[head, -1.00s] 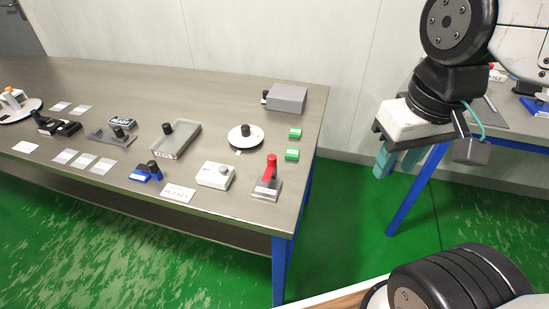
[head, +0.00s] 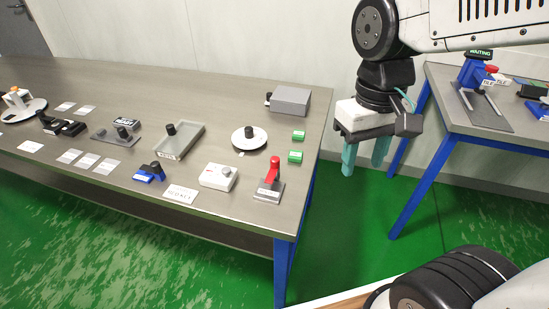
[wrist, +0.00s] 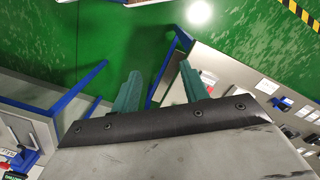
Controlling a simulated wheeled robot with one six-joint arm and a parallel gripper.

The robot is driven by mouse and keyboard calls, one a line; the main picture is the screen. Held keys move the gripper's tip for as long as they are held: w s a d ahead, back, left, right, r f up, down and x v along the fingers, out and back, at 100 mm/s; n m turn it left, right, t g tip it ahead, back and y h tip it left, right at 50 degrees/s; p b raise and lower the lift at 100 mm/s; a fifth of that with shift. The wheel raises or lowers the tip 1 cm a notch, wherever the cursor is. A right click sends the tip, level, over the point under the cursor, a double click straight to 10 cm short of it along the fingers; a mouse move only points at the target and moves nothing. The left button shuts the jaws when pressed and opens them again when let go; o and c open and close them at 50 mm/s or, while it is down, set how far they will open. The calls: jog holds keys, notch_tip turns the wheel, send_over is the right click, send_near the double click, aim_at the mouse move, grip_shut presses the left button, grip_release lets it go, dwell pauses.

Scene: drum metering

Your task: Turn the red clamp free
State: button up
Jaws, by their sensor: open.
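The red clamp (head: 273,170) is a red upright lever on a small grey base (head: 268,191) near the front right corner of the long grey table. My gripper (head: 362,163) is open and empty, with two teal fingers pointing down. It hangs over the floor gap to the right of the table, apart from the clamp.
A white box with a knob (head: 217,177) stands left of the clamp, and two green blocks (head: 296,157) lie behind it. A round white dish (head: 249,139) and a grey box (head: 290,101) sit farther back. A second table (head: 480,125) stands at right.

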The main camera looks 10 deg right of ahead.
jog(key=w+a+f+m, duration=0.1)
jog(key=w+a+f, duration=0.4)
jog(key=w, duration=0.3)
jog(key=w+a+f+m, duration=0.1)
jog(key=w+a+f, duration=0.3)
jog(key=w, duration=0.5)
jog(key=m, duration=0.2)
send_over(275, 158)
jog(key=shift+r+t, duration=0.15)
jog(key=shift+t, duration=0.25)
jog(key=shift+s, duration=0.1)
notch_tip(275, 158, down, 8)
jog(key=shift+r, duration=0.1)
grip_shut()
